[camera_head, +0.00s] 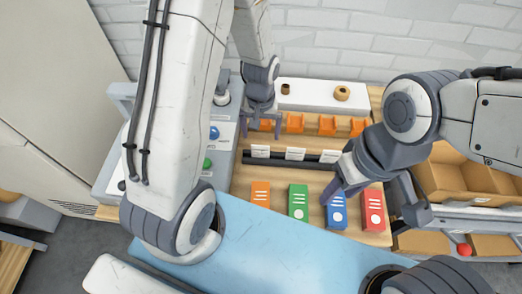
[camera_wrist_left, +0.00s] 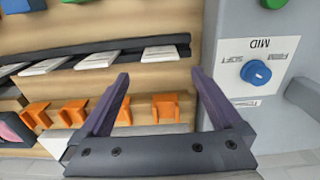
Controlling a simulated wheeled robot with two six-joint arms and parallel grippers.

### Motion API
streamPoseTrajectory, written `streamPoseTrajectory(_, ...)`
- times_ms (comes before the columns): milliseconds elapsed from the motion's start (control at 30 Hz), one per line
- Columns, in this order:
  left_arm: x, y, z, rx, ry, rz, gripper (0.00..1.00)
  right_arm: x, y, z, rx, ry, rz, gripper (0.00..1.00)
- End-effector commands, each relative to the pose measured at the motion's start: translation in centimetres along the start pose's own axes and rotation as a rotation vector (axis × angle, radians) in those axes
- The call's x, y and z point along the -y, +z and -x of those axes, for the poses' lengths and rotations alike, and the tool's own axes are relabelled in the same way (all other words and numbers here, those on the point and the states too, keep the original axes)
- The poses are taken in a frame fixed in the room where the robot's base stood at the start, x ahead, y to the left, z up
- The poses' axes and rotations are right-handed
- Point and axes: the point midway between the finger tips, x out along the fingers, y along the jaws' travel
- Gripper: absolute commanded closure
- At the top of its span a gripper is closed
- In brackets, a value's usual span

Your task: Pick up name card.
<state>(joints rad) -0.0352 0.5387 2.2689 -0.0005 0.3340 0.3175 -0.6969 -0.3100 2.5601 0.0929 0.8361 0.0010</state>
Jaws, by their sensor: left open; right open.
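White name cards lie in a row on a black rack: a left card (camera_head: 260,152), a middle card (camera_head: 295,154) and a right card (camera_head: 330,156). In the left wrist view, the nearest card (camera_wrist_left: 158,54) lies just beyond and between my open fingers. My left gripper (camera_head: 262,125) is open and empty, above the board behind the left card; it also shows in the left wrist view (camera_wrist_left: 160,77). My right gripper (camera_head: 372,200) is open above the blue and red blocks, with no card between its fingers.
Orange holders (camera_head: 295,122) stand in a row behind the rack (camera_wrist_left: 118,48). Orange, green (camera_head: 298,202), blue and red blocks stand in front. A panel with a blue knob (camera_wrist_left: 256,73) is beside the board. Wooden trays (camera_head: 450,172) are at right.

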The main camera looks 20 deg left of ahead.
Motion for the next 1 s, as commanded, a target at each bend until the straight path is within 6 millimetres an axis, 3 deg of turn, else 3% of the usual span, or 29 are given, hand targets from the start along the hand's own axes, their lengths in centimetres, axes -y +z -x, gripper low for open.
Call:
streamPoseTrajectory(267,0.0,0.3,-2.0,0.005,-0.001,-0.002,0.0,0.0,0.0,0.6,0.0,0.0,0.0,0.5)
streamPoseTrajectory(600,0.1,0.8,-6.0,0.003,-0.001,-0.002,0.0,0.1,-0.1,1.7,0.0,0.0,-0.001,0.5)
streamPoseTrajectory(900,0.1,0.7,-6.5,0.0,0.0,-0.002,0.0,0.1,-0.1,1.7,0.0,0.0,-0.001,0.5)
streamPoseTrajectory(1000,0.1,0.7,-6.4,0.0,0.0,-0.002,0.38,0.1,-0.1,1.7,0.0,0.0,-0.001,0.5)
